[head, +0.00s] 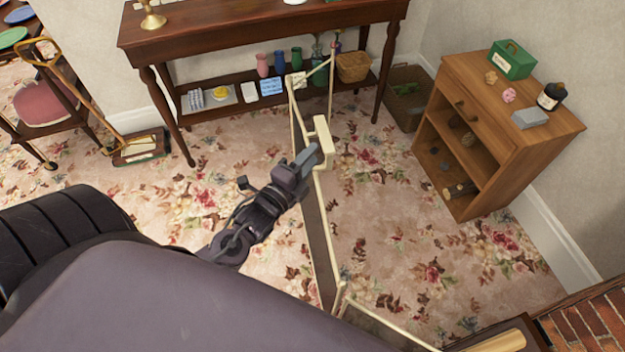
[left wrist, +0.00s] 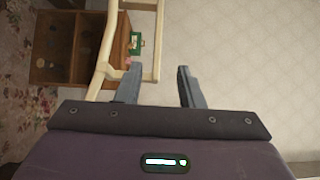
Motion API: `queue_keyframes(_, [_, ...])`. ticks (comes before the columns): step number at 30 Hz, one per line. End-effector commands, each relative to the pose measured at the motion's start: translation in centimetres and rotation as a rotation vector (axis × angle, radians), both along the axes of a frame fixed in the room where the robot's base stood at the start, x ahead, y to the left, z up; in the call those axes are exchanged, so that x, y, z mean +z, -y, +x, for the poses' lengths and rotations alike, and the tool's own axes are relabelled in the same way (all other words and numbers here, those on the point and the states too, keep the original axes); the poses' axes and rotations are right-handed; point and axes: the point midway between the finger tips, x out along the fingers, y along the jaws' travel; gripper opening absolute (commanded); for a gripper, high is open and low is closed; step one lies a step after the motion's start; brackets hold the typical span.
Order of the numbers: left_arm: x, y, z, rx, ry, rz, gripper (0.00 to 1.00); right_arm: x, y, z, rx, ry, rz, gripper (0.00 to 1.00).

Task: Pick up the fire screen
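The fire screen (head: 322,245) is a folding screen with a thin cream frame and dark panels. It stands upright on the carpet in the middle of the head view. My left gripper (head: 314,156) is at its cream frame, beside a thicker cream part near the upper edge. In the left wrist view the fire screen's cream frame (left wrist: 108,42) runs past the left finger, and a thinner bar shows beyond the gap. The left gripper's fingers (left wrist: 159,76) are apart, with nothing clearly held between them. I cannot tell whether they touch the frame. My right gripper is not in view.
A dark wooden console table (head: 225,40) with vases and small items stands behind. A low wooden cabinet (head: 490,110) is at right, with a wicker basket (head: 405,100) beside it. Brick (head: 590,325) shows at lower right.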

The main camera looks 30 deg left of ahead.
Motion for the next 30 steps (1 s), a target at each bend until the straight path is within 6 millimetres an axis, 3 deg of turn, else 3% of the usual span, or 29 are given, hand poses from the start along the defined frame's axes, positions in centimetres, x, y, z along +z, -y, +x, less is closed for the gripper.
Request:
queue_keyframes(5, [0.0,0.1,2.0,0.002,0.0,-0.002,0.35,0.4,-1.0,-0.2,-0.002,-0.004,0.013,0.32])
queue_keyframes(12, [-0.2,0.5,5.4,0.001,0.0,-0.003,0.35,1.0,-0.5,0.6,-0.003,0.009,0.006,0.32])
queue_keyframes(22, [-0.3,0.5,6.1,0.0,-0.003,-0.002,0.35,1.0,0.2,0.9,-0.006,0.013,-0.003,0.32])
queue_keyframes(30, [-0.3,0.5,6.0,0.0,-0.003,-0.003,0.01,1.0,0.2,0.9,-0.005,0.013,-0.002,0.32])
